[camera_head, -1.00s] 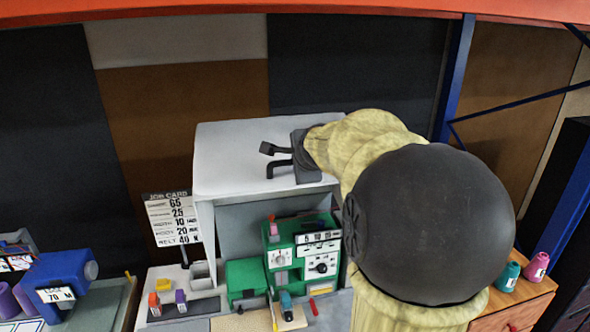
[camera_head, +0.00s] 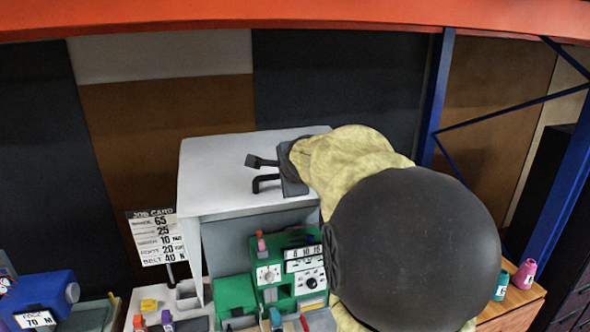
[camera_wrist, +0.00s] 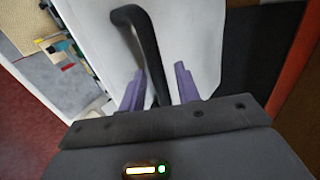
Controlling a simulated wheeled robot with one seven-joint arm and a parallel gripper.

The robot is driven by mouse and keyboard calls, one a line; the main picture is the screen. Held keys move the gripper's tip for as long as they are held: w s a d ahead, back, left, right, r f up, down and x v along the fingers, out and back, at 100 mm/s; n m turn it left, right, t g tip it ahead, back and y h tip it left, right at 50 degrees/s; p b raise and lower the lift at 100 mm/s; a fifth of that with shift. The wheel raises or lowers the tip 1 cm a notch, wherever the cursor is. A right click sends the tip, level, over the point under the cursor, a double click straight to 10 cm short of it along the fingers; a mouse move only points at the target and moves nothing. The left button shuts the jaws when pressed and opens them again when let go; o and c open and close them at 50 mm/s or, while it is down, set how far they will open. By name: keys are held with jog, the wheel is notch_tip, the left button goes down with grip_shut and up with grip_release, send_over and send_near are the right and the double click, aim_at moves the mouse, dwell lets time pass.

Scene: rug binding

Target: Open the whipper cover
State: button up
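A large white hood (camera_head: 215,178), which I take for the whipper cover, stands over a green machine (camera_head: 290,268). My gripper (camera_head: 262,175) is low over the right part of the hood's top. In the wrist view the purple fingertips (camera_wrist: 160,85) stand apart on either side of a black bent handle bar (camera_wrist: 142,35). The bar runs between them, nearer the left finger, with a gap on the right. The white panel (camera_wrist: 195,30) lies behind it. The head view does not show clearly which dark parts are handle and which are fingers.
A job card (camera_head: 155,240) stands left of the hood. A blue machine (camera_head: 45,295) is at the lower left. Teal and pink cones (camera_head: 524,275) stand on a wooden bench at the right. My forearm hides the hood's right side.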

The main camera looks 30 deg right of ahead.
jog(key=b+v, duration=0.8)
jog(key=v, duration=0.8)
jog(key=shift+s+a, duration=0.25)
jog(key=shift+s, duration=0.05)
jog(key=shift+r, duration=0.1)
jog(key=a+f+n+g+y, duration=0.1)
jog(key=a+f+n+g, duration=0.3)
jog(key=f, duration=0.7)
jog(key=a+f+n+y, duration=0.1)
jog(key=a+f+n, duration=0.3)
jog(key=f, duration=0.7)
jog(key=a+f+n+g+y, duration=0.1)
jog(key=a+f+n+g, duration=0.1)
jog(key=f+n, duration=0.65)
jog(key=s+a+f+n+g, duration=0.1)
jog(key=s+a+f+n, duration=0.1)
jog(key=f, duration=0.4)
jog(key=s+a+f+n+g, duration=0.1)
jog(key=s+a+f+n, duration=0.1)
jog(key=s+f, duration=0.3)
jog(key=shift+a+f, duration=0.3)
jog(key=shift+f, duration=0.6)
jog(key=shift+w+n, duration=0.1)
jog(key=shift+n, duration=0.15)
